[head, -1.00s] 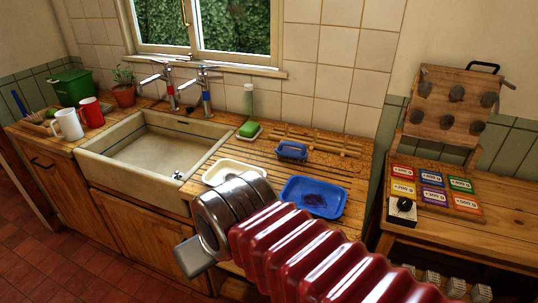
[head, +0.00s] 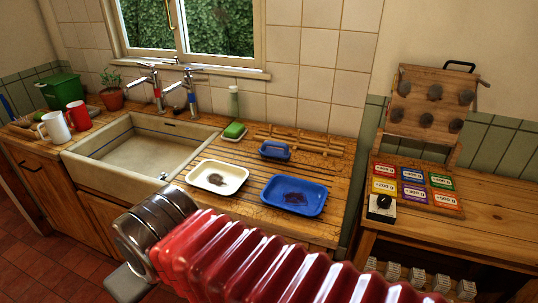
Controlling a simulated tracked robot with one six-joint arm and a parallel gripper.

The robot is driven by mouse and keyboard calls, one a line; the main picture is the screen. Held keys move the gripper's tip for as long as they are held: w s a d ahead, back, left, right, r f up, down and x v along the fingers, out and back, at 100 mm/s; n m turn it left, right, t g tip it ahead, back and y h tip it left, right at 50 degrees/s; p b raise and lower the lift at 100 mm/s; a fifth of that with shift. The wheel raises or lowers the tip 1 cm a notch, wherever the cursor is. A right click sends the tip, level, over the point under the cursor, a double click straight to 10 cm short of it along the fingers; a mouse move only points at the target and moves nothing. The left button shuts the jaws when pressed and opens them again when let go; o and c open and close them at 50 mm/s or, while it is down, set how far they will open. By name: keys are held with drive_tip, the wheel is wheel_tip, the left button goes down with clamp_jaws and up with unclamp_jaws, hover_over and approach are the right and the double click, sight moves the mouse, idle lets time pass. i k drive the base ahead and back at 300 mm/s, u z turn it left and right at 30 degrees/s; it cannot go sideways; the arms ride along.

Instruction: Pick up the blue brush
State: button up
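A small blue brush (head: 275,150) with a loop-like handle sits on the wooden counter, in front of the slatted wooden rack and behind the blue tray (head: 318,205). My gripper (head: 127,284) is at the lower left, at the end of my red ribbed arm. It is in front of the counter and well apart from the brush. Only a grey finger part shows past the metal wrist, so its opening is hidden. Nothing held is visible.
A white tray (head: 240,172) and the blue tray have dark smears inside. A green sponge (head: 234,130) and a bottle (head: 234,102) stand near the taps. The sink (head: 90,165) is left; mugs (head: 55,127) stand beyond it. Weight-labelled tiles (head: 415,188) lie right.

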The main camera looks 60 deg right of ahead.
sight(273, 152)
drive_tip(key=z, duration=0.05)
drive_tip(key=i, duration=1)
drive_tip(key=u, duration=0.05)
